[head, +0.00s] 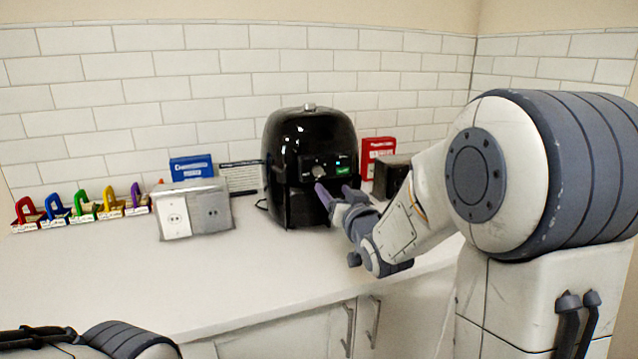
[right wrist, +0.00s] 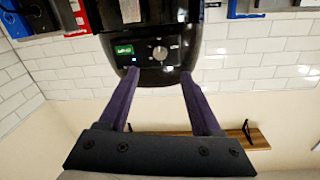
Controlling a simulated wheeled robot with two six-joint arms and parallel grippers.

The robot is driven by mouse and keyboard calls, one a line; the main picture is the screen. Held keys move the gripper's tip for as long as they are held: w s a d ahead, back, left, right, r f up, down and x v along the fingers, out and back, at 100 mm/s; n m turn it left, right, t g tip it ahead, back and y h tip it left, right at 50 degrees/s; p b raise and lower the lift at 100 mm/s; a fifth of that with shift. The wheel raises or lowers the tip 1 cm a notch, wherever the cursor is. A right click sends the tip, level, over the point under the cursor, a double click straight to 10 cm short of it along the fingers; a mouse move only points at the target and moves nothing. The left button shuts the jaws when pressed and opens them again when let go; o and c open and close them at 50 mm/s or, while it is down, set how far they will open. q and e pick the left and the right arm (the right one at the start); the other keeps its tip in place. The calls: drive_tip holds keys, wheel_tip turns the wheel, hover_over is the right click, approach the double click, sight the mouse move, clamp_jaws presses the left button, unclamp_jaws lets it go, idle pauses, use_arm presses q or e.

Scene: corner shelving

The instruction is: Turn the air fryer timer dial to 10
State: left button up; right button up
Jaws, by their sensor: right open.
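The black air fryer (head: 296,130) stands on the counter against the tiled wall. Its round silver timer dial (head: 318,171) is on the front panel, beside a small green display. The dial also shows in the right wrist view (right wrist: 160,52), where the fryer appears upside down; its setting is too small to read. My right gripper (head: 336,189) is in front of the fryer's lower front, open and empty. In the right wrist view its two purple fingers (right wrist: 159,73) point at the panel, spread to either side of the dial and apart from it. My left gripper does not show.
Left of the fryer are a white and grey socket box (head: 190,211), a blue box (head: 191,168) and several coloured padlock-like items (head: 83,206). Right of it are a red box (head: 377,150) and a dark box (head: 391,177). The front counter (head: 130,275) is clear.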

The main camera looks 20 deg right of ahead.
sight(319, 173)
drive_tip(key=w+p, duration=0.1)
drive_tip(key=w, duration=0.9)
drive_tip(key=shift+d+p, duration=0.15)
drive_tip(key=shift+p, duration=0.25)
clamp_jaws()
